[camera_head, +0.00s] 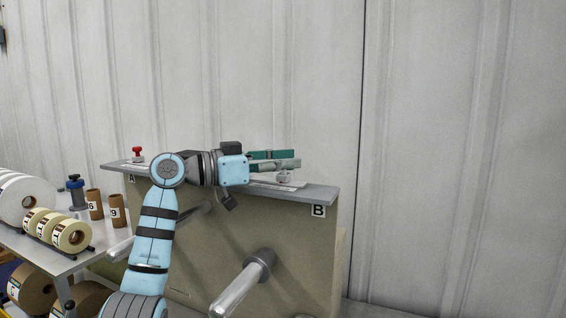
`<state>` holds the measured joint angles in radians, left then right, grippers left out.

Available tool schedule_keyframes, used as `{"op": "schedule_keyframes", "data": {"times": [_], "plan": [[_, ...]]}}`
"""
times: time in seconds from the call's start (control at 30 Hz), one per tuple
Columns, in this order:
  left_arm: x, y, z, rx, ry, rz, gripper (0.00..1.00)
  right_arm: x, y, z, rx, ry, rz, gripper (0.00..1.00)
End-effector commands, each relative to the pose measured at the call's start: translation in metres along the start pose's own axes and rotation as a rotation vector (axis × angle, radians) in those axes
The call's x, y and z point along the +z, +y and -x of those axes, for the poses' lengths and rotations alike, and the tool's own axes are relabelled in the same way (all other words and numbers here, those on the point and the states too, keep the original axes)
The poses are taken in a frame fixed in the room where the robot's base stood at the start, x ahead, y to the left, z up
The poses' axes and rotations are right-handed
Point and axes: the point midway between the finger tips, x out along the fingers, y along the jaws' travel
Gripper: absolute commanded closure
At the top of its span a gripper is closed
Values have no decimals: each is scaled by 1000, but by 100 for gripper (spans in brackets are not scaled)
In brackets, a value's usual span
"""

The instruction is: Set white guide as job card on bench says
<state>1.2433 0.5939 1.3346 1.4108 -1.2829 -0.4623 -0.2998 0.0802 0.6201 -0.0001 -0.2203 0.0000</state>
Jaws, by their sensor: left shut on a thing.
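My left gripper (294,158) reaches over the B end of the grey shelf (325,194) on top of the machine, its teal fingers pointing right. It is shut on the white guide (284,178), a small pale piece just under the fingertips; the fingers hide part of it. A flat pale plate lies on the shelf below it. A red knob (137,152) stands at the A end of the shelf. The label A (131,179) is at the left and the label B (318,211) at the right. I cannot make out a job card. My right gripper is not in view.
A table (80,262) at left holds tape rolls (72,235), brown tubes marked 6 (95,205) and 9 (117,211), and a blue-topped item (76,192). A metal roller (240,288) sticks out from the machine's front. The right side shows only bare wall.

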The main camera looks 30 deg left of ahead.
Motion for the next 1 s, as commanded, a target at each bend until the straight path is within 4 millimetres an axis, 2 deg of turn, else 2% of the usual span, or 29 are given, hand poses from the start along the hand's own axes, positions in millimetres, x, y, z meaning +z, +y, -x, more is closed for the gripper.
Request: {"op": "schedule_keyframes", "data": {"times": [0.13, 0.37, 0.4, 0.5, 0.83, 0.93, 1.0], "plan": [[-1, 11, -11, 3, 0, 0, 100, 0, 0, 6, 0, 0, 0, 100], [0, 11, -11, 2, 1, 0, 100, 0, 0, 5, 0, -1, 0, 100], [0, 11, -11, 2, 1, 0, 74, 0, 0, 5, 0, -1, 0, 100], [0, 11, -11, 2, 1, 0, 61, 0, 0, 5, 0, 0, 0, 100], [0, 10, -7, 0, 0, -1, 61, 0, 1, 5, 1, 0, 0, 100], [0, 9, 8, -3, 0, -3, 61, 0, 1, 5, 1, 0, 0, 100], [1, 9, 26, -5, -3, -3, 61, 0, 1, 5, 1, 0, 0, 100]]}}
